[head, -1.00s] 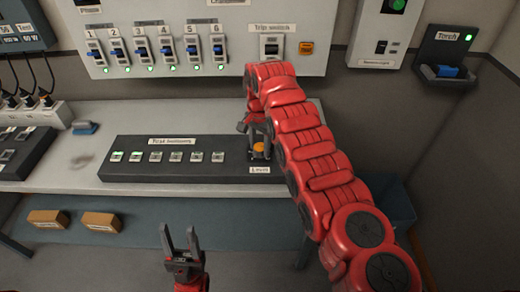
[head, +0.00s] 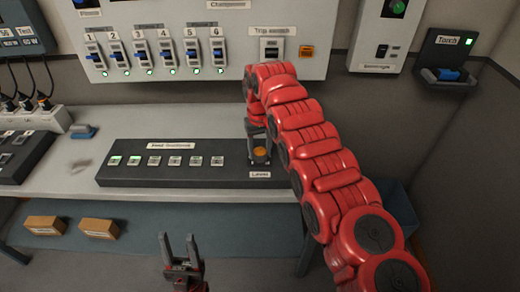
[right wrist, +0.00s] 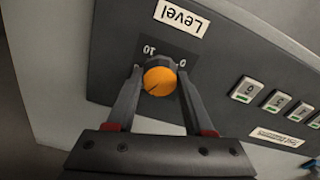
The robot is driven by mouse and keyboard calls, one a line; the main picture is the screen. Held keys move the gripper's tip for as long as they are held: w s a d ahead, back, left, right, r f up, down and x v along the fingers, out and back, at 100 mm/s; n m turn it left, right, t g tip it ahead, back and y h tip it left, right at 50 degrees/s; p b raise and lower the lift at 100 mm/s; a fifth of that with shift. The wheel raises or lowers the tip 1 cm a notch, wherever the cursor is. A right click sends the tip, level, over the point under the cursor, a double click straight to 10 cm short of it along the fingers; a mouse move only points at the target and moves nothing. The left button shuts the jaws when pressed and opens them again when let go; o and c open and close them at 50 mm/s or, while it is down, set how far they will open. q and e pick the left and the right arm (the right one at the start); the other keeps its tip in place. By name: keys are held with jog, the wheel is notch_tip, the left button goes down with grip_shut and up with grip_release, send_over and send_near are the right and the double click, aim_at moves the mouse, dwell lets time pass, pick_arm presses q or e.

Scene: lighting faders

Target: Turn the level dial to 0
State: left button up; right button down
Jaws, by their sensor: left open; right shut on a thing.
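The level dial is an orange-topped knob (head: 260,153) at the right end of the dark sloped console (head: 150,180), above the "Level" label (head: 260,174). In the right wrist view the dial (right wrist: 160,81) appears upside down, with "0" on its right and "10" on its upper left. A short dark mark on its cap points to the lower left of that picture. My right gripper (right wrist: 160,75) is shut on the dial, one finger on each side. It also shows in the head view (head: 259,150). My left gripper (head: 178,245) is open and empty in front of the table.
Above is a wall panel (head: 230,20) with numbered switches and a trip switch (head: 271,48). Another dark box (head: 20,155) stands at left. Bare table lies in front.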

jog(key=n, duration=0.4)
jog(key=shift+n, duration=0.4)
jog(key=n, duration=1)
jog(key=shift+p, duration=0.3)
jog(key=n, duration=1.1)
jog(key=shift+n, duration=0.3)
jog(key=n, duration=0.6)
jog(key=shift+n, duration=0.4)
